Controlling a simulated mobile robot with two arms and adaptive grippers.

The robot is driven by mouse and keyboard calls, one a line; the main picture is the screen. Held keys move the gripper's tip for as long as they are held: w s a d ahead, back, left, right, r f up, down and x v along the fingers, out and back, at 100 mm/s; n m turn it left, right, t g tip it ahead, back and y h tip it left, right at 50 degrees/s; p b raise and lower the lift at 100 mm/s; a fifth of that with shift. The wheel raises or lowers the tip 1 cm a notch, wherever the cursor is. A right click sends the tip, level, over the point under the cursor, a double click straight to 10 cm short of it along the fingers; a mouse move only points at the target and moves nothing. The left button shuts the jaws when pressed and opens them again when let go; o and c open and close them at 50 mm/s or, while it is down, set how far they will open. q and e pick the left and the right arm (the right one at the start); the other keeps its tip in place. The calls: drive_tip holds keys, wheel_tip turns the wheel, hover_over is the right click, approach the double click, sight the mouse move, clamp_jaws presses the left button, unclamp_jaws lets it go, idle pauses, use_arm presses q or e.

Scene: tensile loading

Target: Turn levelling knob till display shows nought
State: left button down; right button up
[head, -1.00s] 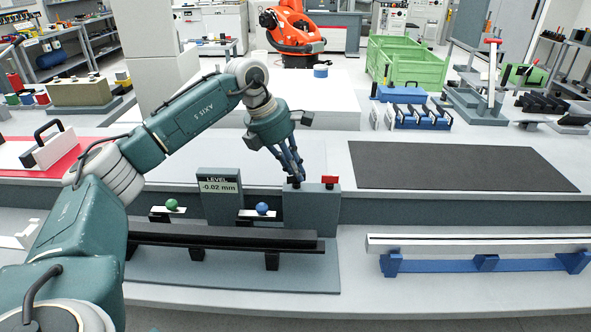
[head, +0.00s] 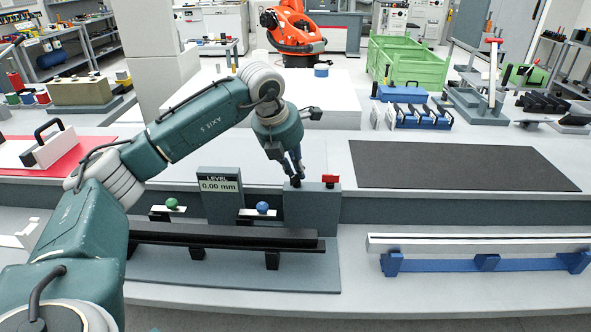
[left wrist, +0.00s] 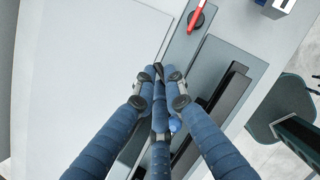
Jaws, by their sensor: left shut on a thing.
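The level display (head: 219,186) stands behind the black beam and reads 0.00 mm. The small dark levelling knob (head: 295,183) sits on top of the grey block (head: 318,212), right of the display. My left gripper (head: 297,172) reaches down from above and is shut on the knob. In the left wrist view its blue fingers (left wrist: 163,88) close together around the dark knob (left wrist: 174,74), which they partly hide. My right gripper is in neither view.
A red lever (head: 331,181) is on the same block, just right of the knob. The black beam (head: 225,235) lies in front, with a green ball (head: 171,204) and a blue ball (head: 262,208) behind it. A dark mat (head: 455,166) lies bare at right.

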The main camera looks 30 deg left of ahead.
use_arm(q)
drive_tip(key=shift+n+y, duration=0.3)
drive_tip(key=shift+n, duration=0.3)
drive_tip(key=c, duration=1.8)
unclamp_jaws()
drive_tip(key=shift+r, duration=0.1)
drive_tip(key=v, duration=1.2)
